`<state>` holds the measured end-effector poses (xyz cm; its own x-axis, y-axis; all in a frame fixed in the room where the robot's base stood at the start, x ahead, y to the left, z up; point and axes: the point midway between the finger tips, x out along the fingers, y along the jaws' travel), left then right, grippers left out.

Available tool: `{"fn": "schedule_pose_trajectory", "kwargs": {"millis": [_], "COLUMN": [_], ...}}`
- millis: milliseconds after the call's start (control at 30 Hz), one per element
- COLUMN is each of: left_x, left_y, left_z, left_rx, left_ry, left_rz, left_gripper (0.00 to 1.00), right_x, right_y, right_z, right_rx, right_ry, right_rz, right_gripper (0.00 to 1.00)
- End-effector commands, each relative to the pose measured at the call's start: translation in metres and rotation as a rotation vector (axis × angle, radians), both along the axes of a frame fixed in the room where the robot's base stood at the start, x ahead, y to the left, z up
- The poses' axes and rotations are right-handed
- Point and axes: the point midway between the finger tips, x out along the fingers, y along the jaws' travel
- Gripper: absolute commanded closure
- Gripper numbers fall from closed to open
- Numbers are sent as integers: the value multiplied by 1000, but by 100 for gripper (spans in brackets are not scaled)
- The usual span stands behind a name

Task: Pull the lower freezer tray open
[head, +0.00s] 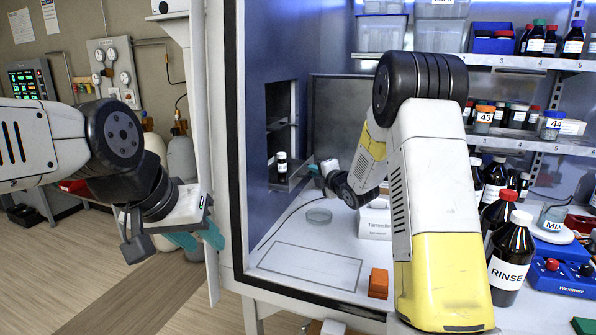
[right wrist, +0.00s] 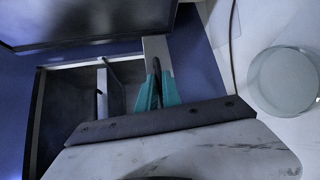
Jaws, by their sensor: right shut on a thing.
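The freezer opening (head: 281,115) is a dark recess in the blue left wall of the cabinet. The lower tray (head: 292,184) sits low in it and juts out to the right. A small white-capped vial (head: 281,170) stands there. In the right wrist view the tray (right wrist: 78,72) is an open dark box with dividers. My right gripper (right wrist: 157,92) is shut on the dark handle (right wrist: 157,68) at its front; in the head view this gripper (head: 318,172) is small and partly hidden. My left gripper (head: 197,240) is outside the cabinet, its teal fingers apart, beside a pale upright panel.
A round clear dish (head: 319,216) lies on the white work surface, and shows in the right wrist view (right wrist: 284,80). A white labelled box (head: 374,222) and an orange block (head: 378,283) are nearby. Bottles, including RINSE (head: 511,258), crowd the right side. The outlined floor patch is clear.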

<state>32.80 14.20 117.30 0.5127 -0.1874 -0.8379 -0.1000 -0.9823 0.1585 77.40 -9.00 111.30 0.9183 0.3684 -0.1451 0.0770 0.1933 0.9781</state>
Motion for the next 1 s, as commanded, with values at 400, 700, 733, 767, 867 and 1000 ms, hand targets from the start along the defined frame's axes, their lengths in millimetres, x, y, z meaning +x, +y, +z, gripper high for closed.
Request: {"fn": "schedule_pose_trajectory", "kwargs": {"millis": [400,700,733,767,867,1000], "left_x": [0,0,0,0,0,0], "left_y": [0,0,0,0,0,0], "left_z": [0,0,0,0,0,0], "left_rx": [0,0,0,0,0,0], "left_ry": [0,0,0,0,0,0], "left_rz": [0,0,0,0,0,0], "left_gripper": [64,64,64,64,64,64], "right_x": [-18,-21,-21,-21,-21,-21], "right_y": [-44,-50,-50,-50,-50,-50], "right_z": [-1,-1,-1,-1,-1,-1], "right_rx": [-1,-1,-1,-1,-1,-1], "right_ry": [2,2,2,2,2,2], "right_rz": [0,2,2,2,2,2], "right_gripper": [100,100,100,100,100,85]}}
